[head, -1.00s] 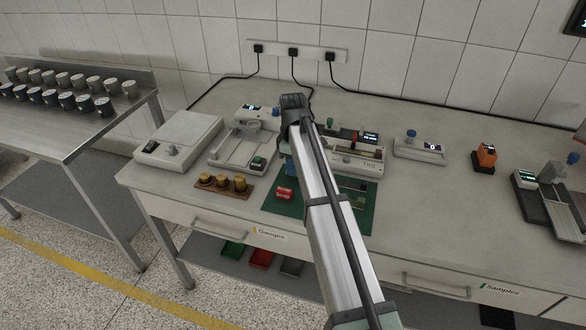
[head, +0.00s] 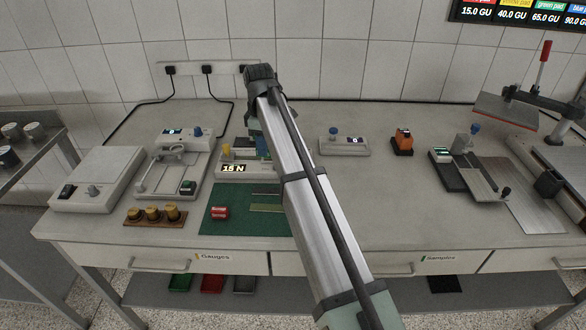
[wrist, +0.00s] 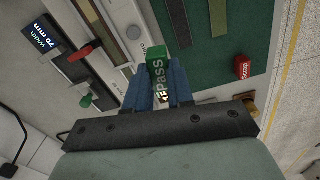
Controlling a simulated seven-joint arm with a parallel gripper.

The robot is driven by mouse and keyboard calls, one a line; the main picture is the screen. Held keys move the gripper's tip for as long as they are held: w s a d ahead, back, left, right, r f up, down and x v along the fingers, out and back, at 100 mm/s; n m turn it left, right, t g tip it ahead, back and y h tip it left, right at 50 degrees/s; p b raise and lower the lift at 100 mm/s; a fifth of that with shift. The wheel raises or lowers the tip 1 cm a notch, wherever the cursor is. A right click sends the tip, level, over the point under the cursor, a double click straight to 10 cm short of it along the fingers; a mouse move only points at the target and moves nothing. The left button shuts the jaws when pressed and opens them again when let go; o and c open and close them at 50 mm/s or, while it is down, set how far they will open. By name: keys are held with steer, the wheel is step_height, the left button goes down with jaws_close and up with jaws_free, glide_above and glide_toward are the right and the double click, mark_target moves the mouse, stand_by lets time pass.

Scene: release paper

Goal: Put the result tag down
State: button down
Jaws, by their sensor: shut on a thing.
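My gripper (wrist: 162,92) is shut on a green tag marked "Pass" (wrist: 157,66), held between its blue fingers in the wrist view. In that view the tag overlaps the edge between a pale instrument (wrist: 118,38) and the green mat (wrist: 229,52). I cannot tell its height above them. In the head view my arm hides much of the gripper and the tag cannot be made out clearly. A red tag marked "Scrap" (wrist: 243,69) lies on the mat; it also shows in the head view (head: 219,212).
A brown block with brass weights (head: 155,217) stands left of the mat (head: 228,228). Instruments (head: 180,165) and a scale (head: 95,178) stand further left. A small device (head: 344,146) and an orange device (head: 403,141) are to the right. The bench front right of my arm is clear.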

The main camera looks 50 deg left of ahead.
steer(key=w+d+r, duration=0.2)
steer(key=w+d, duration=0.2)
steer(key=w, duration=0.6)
steer(key=shift+d+f+n, duration=0.1)
steer(key=shift+f+n, duration=0.45)
steer(key=shift+f, duration=1.95)
steer(key=shift+d+f+n, duration=0.1)
steer(key=shift+f+n, duration=0.45)
steer(key=shift+f, duration=1.95)
steer(key=shift+f, duration=0.15)
steer(key=c, duration=1)
jaws_free()
step_height(320, 180, up, 12)
steer(key=shift+r, duration=0.2)
